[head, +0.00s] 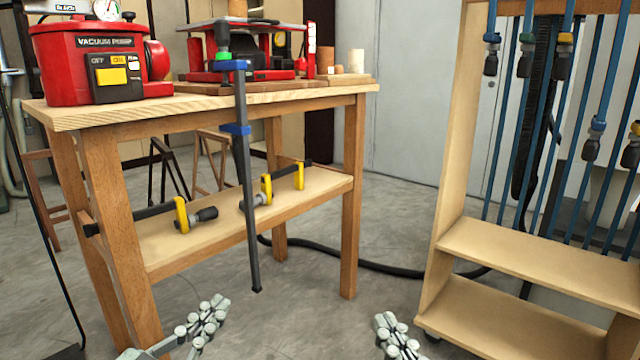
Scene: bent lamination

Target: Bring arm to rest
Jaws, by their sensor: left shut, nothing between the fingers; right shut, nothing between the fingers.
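My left gripper (203,322) is at the bottom of the head view, in front of the wooden workbench (203,118). Its fingers are together, with nothing seen between them. My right gripper (396,338) is at the bottom centre, to the right of the bench's front right leg, and is also shut and empty. Only the finger ends of the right gripper show; its arm is out of the picture. Both grippers appear apart from the bench and the rack.
A red vacuum pump (92,62) stands on the bench. A long blue-and-black clamp (243,165) hangs from its front edge. Yellow clamps (181,214) lie on the lower shelf. A wooden rack (500,258) with blue bar clamps stands right. Open grey floor (335,325) lies between.

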